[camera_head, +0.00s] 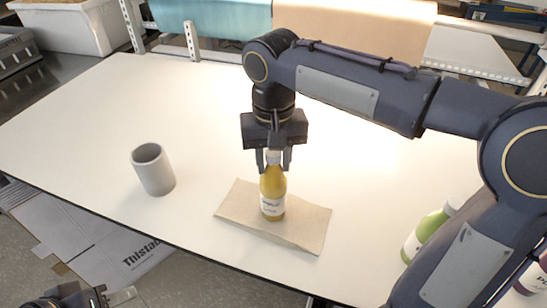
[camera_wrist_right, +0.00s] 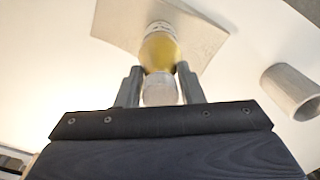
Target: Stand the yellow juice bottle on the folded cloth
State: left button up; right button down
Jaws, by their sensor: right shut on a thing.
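The yellow juice bottle (camera_head: 272,193) is upright over the beige folded cloth (camera_head: 305,226), its base at the cloth's middle; it appears to touch the cloth. My right gripper (camera_head: 273,160) comes from above and is shut on the bottle's white cap and neck. In the right wrist view the bottle (camera_wrist_right: 160,50) sits between the two fingers (camera_wrist_right: 159,88), with the cloth (camera_wrist_right: 205,35) beyond it. My left gripper (camera_head: 100,297) is only partly in view at the bottom left corner, away from the table; its jaw state is unclear.
A grey cup (camera_head: 153,169) stands left of the cloth and also shows in the right wrist view (camera_wrist_right: 292,90). A green bottle (camera_head: 428,232) and a dark purple bottle (camera_head: 534,277) are at the right, partly behind my right arm. The white table (camera_head: 100,120) is clear at the back left.

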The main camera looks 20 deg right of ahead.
jog(key=shift+s+f, duration=0.15)
jog(key=shift+f, duration=0.25)
jog(key=c, duration=1.3)
grip_release()
jog(key=shift+f, duration=0.1)
jog(key=o, duration=0.4)
jog(key=shift+w, duration=0.2)
jog(key=shift+c, duration=0.2)
jog(key=shift+s, duration=0.1)
jog(key=shift+r, duration=0.55)
notch_tip(320, 180, up, 12)
jog(key=p, duration=0.2)
jog(key=s+d+f+t+y, duration=0.2)
jog(key=s+d+f, duration=0.7)
jog(key=s+f+t+y, duration=0.1)
jog(key=s+f+t, duration=0.2)
jog(key=s+f, duration=0.4)
notch_tip(320, 180, down, 3)
jog(key=shift+f+t+y, duration=0.1)
jog(key=shift+t+y, duration=0.2)
jog(key=shift+y, duration=0.1)
